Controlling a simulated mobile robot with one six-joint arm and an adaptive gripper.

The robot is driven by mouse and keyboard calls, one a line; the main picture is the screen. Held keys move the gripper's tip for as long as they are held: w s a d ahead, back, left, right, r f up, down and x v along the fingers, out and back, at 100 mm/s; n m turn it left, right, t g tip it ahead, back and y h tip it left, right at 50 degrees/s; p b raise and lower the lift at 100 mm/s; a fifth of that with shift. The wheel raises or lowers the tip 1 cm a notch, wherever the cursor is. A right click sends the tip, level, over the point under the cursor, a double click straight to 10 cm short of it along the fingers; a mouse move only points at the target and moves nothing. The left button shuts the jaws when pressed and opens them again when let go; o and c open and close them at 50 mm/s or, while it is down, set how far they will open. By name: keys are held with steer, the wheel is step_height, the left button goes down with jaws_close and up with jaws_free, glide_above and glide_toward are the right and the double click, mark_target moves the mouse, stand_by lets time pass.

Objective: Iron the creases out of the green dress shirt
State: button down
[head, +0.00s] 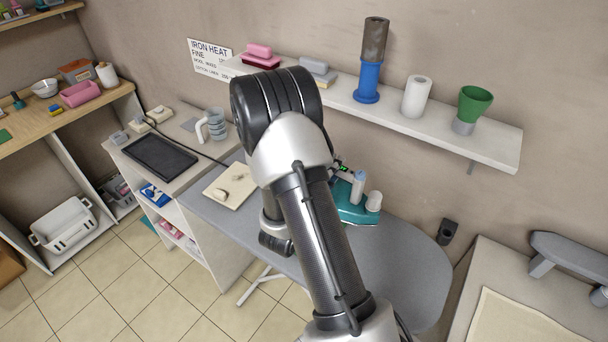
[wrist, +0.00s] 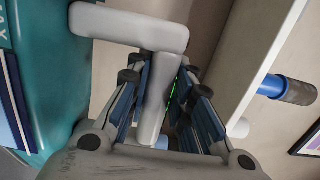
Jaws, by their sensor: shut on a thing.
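A teal iron (head: 352,212) stands on the grey ironing board (head: 405,270) in the head view, just right of my arm. Its teal body (wrist: 38,80) fills the left of the wrist view. My gripper (wrist: 170,88) is shut on the iron's grey handle (wrist: 156,98), with blue finger pads on both sides of it. In the head view my arm covers most of the gripper and part of the board. I see no green dress shirt in either view.
A cream plate with small knobs (head: 232,187) lies at the board's left end. A mug (head: 214,124) and dark tray (head: 160,157) stand on the left cabinet. A wall shelf (head: 440,122) holding several items runs behind the board. The board's right end is clear.

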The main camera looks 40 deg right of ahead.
steer(key=shift+d+r, duration=0.25)
stand_by(0.4)
steer(key=shift+f+b, duration=1.85)
steer(key=shift+f, duration=1.15)
steer(key=shift+f+b, duration=0.35)
steer(key=shift+f, duration=0.25)
steer(key=shift+w+a, duration=0.45)
steer(key=shift+w, duration=1.35)
steer(key=shift+w+a, duration=0.4)
steer(key=shift+w, duration=1.35)
steer(key=shift+w+a, duration=0.45)
steer(key=shift+w, duration=1.35)
steer(key=shift+s+r, duration=0.1)
steer(key=shift+s+d+p, duration=0.2)
steer(key=shift+s+p, duration=0.1)
steer(key=shift+s, duration=0.45)
steer(key=shift+s+d+p, duration=0.2)
steer(key=shift+s+p, duration=0.1)
steer(key=shift+s, duration=0.45)
steer(key=shift+s+d+f+p, duration=0.15)
steer(key=shift+s+d, duration=0.15)
steer(key=shift+s, duration=1.05)
steer(key=shift+s+d+f+p, duration=0.15)
steer(key=shift+s+d+p, duration=0.1)
steer(key=shift+s, duration=1.05)
steer(key=shift+s+d+f+p, duration=0.15)
steer(key=shift+s+d, duration=0.15)
steer(key=shift+s, duration=1.05)
